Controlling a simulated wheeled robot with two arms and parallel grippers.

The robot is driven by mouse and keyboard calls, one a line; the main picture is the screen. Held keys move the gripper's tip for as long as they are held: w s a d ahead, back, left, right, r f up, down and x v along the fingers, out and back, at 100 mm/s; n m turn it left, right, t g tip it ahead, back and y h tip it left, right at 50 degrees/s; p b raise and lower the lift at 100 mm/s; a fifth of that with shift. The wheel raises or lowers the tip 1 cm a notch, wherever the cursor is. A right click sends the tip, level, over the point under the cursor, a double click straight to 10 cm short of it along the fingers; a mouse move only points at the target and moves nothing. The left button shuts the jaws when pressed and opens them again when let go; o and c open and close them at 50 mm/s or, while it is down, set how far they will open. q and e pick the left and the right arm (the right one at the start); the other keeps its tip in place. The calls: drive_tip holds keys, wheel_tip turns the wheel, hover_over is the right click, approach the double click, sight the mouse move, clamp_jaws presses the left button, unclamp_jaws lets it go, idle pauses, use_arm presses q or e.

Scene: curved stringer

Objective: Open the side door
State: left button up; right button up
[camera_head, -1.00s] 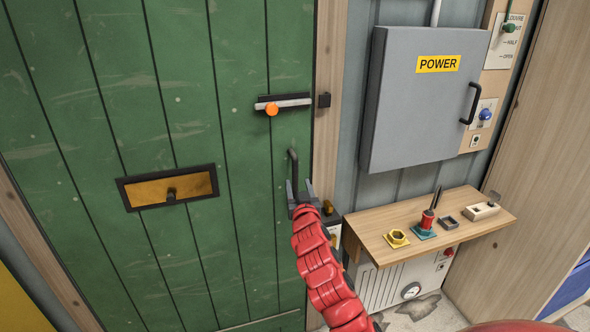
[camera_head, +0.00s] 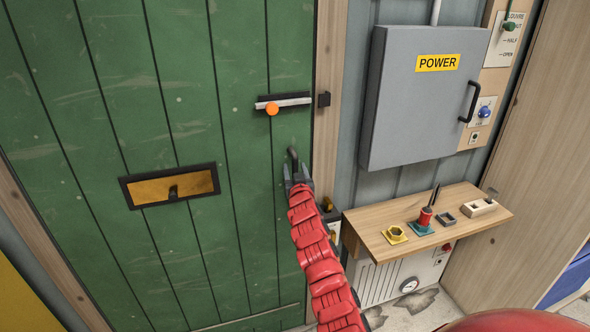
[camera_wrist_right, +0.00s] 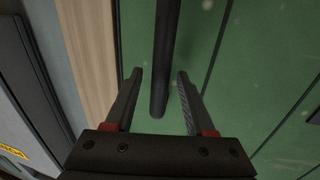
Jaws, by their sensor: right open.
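The green plank side door (camera_head: 160,130) fills the left of the head view and looks closed in its wooden frame. A dark vertical pull handle (camera_head: 292,158) is at its right edge. A slide bolt (camera_head: 284,102) with an orange knob (camera_head: 272,109) sits above; its bar stops short of a dark keeper (camera_head: 324,99) on the frame. My right gripper (camera_head: 297,178) is at the handle's lower part. In the wrist view the open fingers (camera_wrist_right: 158,88) stand either side of the handle bar (camera_wrist_right: 163,60), with gaps on both sides. My left gripper is out of view.
A brass letter plate (camera_head: 170,187) is on the door's left. Right of the frame hang a grey POWER cabinet (camera_head: 425,100) and, below it, a wooden shelf (camera_head: 385,240) with small fittings. A heater-like panel (camera_head: 375,284) stands under the shelf.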

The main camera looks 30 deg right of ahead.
clamp_jaws()
drive_tip(key=shift+r, duration=0.1)
idle(1.2)
